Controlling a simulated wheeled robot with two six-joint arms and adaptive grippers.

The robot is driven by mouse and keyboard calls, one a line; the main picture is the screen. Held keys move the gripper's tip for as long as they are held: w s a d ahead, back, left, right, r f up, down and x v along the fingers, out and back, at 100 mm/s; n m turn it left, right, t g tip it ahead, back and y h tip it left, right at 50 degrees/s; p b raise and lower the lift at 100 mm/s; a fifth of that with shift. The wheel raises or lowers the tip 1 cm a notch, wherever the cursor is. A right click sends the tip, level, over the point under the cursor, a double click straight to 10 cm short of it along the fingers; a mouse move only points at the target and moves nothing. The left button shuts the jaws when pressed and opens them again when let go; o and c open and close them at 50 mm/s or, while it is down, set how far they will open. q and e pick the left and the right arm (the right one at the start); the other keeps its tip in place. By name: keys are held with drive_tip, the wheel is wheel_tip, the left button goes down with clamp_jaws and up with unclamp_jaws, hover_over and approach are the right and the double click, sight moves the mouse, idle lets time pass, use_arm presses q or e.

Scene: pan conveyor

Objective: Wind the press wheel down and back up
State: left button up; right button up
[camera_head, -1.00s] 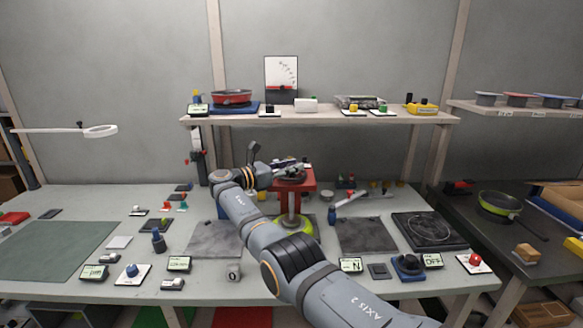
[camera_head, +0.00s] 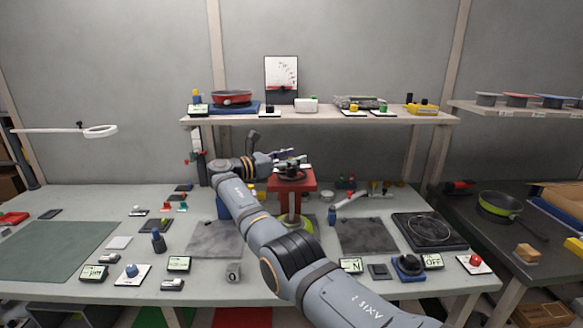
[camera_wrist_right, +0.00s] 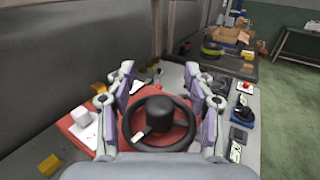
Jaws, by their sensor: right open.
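The press (camera_head: 292,187) is a red head on a post above a lime-green base, at the middle of the bench. Its dark press wheel (camera_head: 291,175) lies on top of the red head. In the right wrist view the press wheel (camera_wrist_right: 159,143) shows as a black ring with a thick hub and a small pale mark at lower left. My right gripper (camera_head: 287,158) is just above the wheel in the head view. In the wrist view the right gripper (camera_wrist_right: 160,92) is open, with its fingers on both sides of the wheel. I cannot tell if they touch the rim. My left gripper is not in view.
A shelf (camera_head: 330,118) with a red pan (camera_head: 232,97) stands behind the press. Grey mats (camera_head: 368,236) lie on both sides of the press. Buttons, small displays and a hotplate (camera_head: 430,230) stand around the bench. A dark table with a green pan (camera_head: 498,203) is at right.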

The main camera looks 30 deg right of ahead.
wheel_tip(320, 180, up, 7)
drive_tip(key=shift+f, duration=0.1)
